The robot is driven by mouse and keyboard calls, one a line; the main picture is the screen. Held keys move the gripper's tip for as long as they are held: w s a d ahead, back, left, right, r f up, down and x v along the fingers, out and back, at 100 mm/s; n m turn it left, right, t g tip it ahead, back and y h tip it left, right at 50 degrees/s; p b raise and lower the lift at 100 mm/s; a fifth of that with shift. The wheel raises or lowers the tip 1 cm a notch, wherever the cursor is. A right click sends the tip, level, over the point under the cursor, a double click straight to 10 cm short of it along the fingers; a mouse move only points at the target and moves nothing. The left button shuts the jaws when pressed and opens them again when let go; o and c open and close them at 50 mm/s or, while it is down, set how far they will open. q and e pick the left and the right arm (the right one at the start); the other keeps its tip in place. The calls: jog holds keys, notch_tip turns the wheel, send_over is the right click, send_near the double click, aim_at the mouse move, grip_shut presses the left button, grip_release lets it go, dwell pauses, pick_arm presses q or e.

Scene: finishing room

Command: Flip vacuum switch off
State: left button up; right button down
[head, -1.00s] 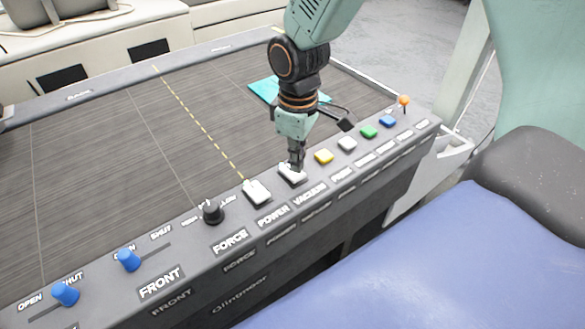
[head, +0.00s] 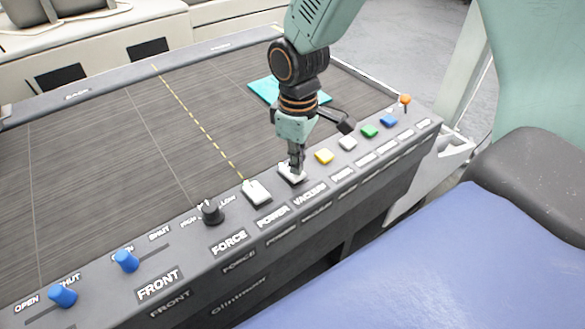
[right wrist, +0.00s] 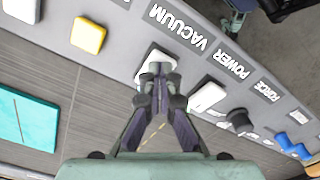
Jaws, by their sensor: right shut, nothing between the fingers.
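The white vacuum switch (head: 287,175) sits on the grey control panel above the printed word VACUUM. My right gripper (head: 297,174) is shut and empty, pointing down with its fingertips at the switch and covering part of it. In the right wrist view the closed fingertips (right wrist: 157,72) lie over the white vacuum switch (right wrist: 148,66); whether they touch it I cannot tell. The white power switch (head: 257,192) is just left of it, and also shows in the right wrist view (right wrist: 207,97). My left gripper is not in view.
A yellow button (head: 324,156) is right of the vacuum switch, followed by white, green and blue ones. A black force knob (head: 212,212) and blue levers (head: 126,261) are to the left. A teal sheet (head: 263,89) lies on the dark table behind.

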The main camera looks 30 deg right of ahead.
jog(key=shift+s+f, duration=0.1)
jog(key=shift+f, duration=0.3)
jog(key=shift+f+b, duration=0.25)
jog(key=shift+b, duration=0.05)
dwell(0.4)
jog(key=shift+r+p, duration=0.9)
jog(key=shift+p, duration=0.2)
notch_tip(320, 180, up, 2)
jog(key=shift+r+p, duration=0.1)
jog(key=shift+p, duration=1)
jog(key=shift+r+p, duration=0.95)
jog(key=shift+p, duration=0.15)
jog(key=shift+r+p, duration=0.65)
jog(key=shift+p, duration=0.05)
